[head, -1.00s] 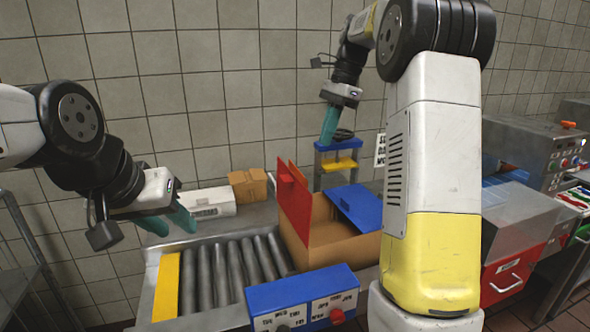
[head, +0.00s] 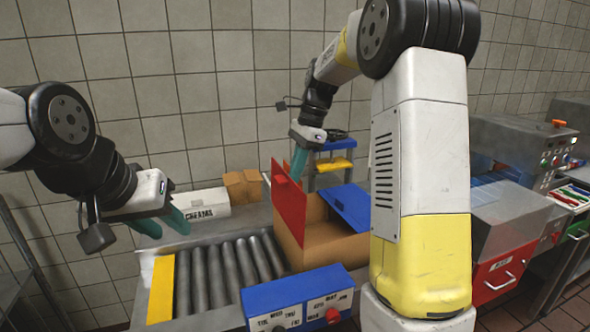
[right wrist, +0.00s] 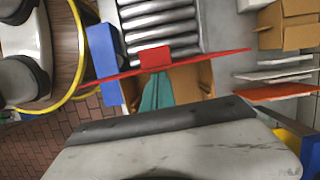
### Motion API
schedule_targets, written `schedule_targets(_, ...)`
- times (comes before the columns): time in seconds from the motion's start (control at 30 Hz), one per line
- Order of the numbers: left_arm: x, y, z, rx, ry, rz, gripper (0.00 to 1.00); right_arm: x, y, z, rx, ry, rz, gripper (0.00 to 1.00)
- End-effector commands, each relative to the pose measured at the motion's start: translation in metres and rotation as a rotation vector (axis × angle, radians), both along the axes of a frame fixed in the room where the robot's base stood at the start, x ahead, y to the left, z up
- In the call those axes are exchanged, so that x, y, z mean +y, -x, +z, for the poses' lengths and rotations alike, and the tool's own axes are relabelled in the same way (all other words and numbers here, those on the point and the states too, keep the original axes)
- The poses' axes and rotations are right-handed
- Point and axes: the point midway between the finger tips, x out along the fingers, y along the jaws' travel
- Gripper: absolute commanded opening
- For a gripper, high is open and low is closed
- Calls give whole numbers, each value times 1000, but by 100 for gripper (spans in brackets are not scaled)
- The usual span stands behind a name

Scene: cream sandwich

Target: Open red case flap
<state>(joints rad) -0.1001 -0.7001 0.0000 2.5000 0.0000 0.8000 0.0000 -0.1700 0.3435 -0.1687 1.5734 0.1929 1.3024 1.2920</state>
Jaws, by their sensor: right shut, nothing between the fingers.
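The case (head: 330,240) is a brown box at the end of the roller conveyor in the head view. Its red flap (head: 290,205) stands upright on the left side, with a small red tab near its top. Its blue flap (head: 350,206) is tilted at the back right. My right gripper (head: 298,165) is shut and empty, its teal fingers close behind the red flap. In the right wrist view the fingers (right wrist: 157,93) overlap the box opening beside the red flap (right wrist: 155,60); contact is unclear. My left gripper (head: 163,226) is open and empty, left of the conveyor.
The roller conveyor (head: 222,270) runs left of the case. A blue control box (head: 297,300) with a red knob stands in front. A white box (head: 201,205) and a small cardboard box (head: 243,187) lie behind. A blue and yellow stool (head: 335,163) stands behind the case.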

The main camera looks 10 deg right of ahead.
Motion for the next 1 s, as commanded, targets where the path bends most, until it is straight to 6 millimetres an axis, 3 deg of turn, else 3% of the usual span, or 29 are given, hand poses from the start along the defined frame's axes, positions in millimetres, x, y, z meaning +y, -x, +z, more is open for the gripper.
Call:
schedule_targets(0.37, 0, 0, 0, 0, 0, 0, 36, 2, 1, 1, -2, 8, 2, 0)
schedule_targets(0.8, 0, 0, 0, 0, 0, 0, 36, 51, 12, 2, -75, 308, 7, 0)
schedule_targets(1.0, 0, 0, 0, 0, 0, 0, 36, 64, 16, -1, -77, 321, 0, 0)
